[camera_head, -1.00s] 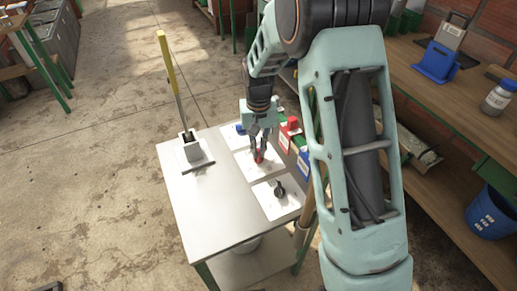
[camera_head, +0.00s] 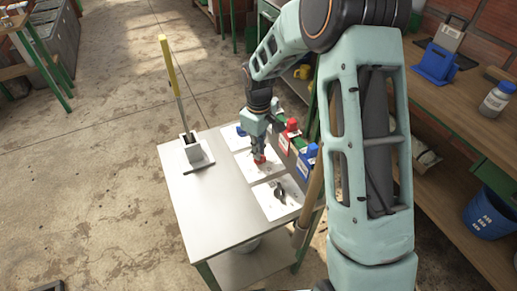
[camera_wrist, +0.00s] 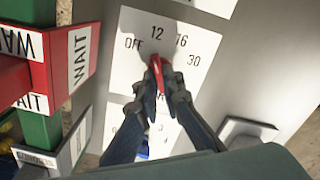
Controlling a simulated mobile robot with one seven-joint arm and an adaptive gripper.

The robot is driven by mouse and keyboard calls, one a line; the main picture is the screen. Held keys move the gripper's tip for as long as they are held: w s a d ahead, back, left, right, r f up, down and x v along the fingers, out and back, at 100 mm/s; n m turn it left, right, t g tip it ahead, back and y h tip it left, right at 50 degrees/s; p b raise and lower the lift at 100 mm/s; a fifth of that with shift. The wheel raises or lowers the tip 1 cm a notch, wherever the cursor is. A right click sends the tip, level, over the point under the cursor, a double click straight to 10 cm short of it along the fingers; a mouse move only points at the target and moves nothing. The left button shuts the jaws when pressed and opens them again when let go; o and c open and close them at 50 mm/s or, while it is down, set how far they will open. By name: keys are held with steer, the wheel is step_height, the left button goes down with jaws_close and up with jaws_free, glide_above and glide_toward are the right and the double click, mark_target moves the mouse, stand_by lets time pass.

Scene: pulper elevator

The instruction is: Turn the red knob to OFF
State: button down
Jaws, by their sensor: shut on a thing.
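The red knob (camera_wrist: 157,72) stands on a white dial plate (camera_wrist: 128,68) marked OFF, 12, 30 and another number that is hard to read. The knob's visible end points roughly at 12, with OFF to its left in the wrist view. My gripper (camera_wrist: 162,92) is shut on the red knob, a finger on each side, hiding its lower part. In the head view my gripper (camera_head: 259,155) comes down from above onto the small red knob (camera_head: 260,160) at the middle plate on the table.
The grey table (camera_head: 215,205) also carries a yellow-handled lever (camera_head: 170,65), a black knob (camera_head: 280,193) on the nearer plate, and a blue knob (camera_head: 240,130) at the back. Red (camera_head: 291,125) and blue (camera_head: 309,153) parts stand close along its right edge.

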steer(key=n+p, duration=0.1)
steer(key=n, duration=0.4)
steer(key=shift+n+p, duration=0.35)
steer(key=shift+n, duration=0.05)
stand_by(0.3)
steer(key=c, duration=2.1)
jaws_free()
step_height(320, 180, up, 12)
